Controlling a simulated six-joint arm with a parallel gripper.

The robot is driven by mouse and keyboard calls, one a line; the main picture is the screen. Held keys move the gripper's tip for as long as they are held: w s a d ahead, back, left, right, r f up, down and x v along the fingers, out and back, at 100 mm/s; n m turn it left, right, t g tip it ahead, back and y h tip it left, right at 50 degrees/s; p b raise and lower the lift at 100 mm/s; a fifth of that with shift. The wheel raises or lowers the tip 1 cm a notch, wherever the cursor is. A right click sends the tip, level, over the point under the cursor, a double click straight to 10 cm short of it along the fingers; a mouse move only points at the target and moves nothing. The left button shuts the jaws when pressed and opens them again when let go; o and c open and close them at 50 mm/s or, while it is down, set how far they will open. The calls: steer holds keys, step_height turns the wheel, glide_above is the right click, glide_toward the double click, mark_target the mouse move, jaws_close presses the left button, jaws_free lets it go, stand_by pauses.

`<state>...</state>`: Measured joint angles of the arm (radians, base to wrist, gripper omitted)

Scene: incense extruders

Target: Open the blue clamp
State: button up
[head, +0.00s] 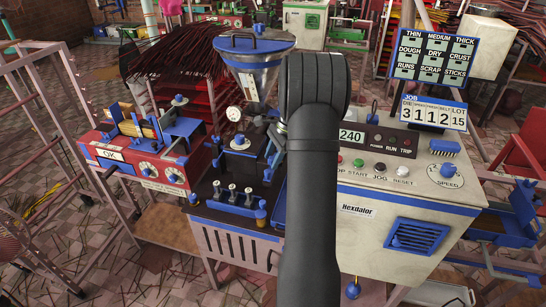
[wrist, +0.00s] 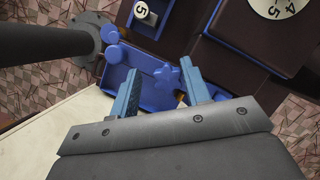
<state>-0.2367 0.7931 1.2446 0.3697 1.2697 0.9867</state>
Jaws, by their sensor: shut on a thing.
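In the wrist view my gripper (wrist: 160,76) reaches up from the bottom edge with its two grey-blue fingers apart. A blue lobed part, which I take for the blue clamp (wrist: 164,92), lies between the fingers, and they are shut on it. The exact contact is hard to make out, blue against blue. Another blue knob-like piece (wrist: 112,50) shows to the left of the fingers. In the head view my dark arm runs up the middle and hides the gripper and whatever it holds.
A white control cabinet (head: 365,250) with buttons stands right of my arm. A metal hopper with a blue rim (head: 257,44) rises behind. A red machine (head: 135,165) is at left. A dark bench with several small plungers (head: 233,192) is close left of my arm.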

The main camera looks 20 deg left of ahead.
steer(key=shift+s+d+f, duration=0.2)
steer(key=shift+s+f, duration=0.2)
steer(key=shift+s, duration=0.2)
steer(key=o, duration=1.1)
steer(key=shift+s+r, duration=0.1)
steer(key=shift+r, duration=0.15)
steer(key=shift+w+r, duration=0.2)
steer(key=v, duration=1.7)
steer(key=shift+w+a, duration=0.1)
steer(key=shift+w, duration=0.1)
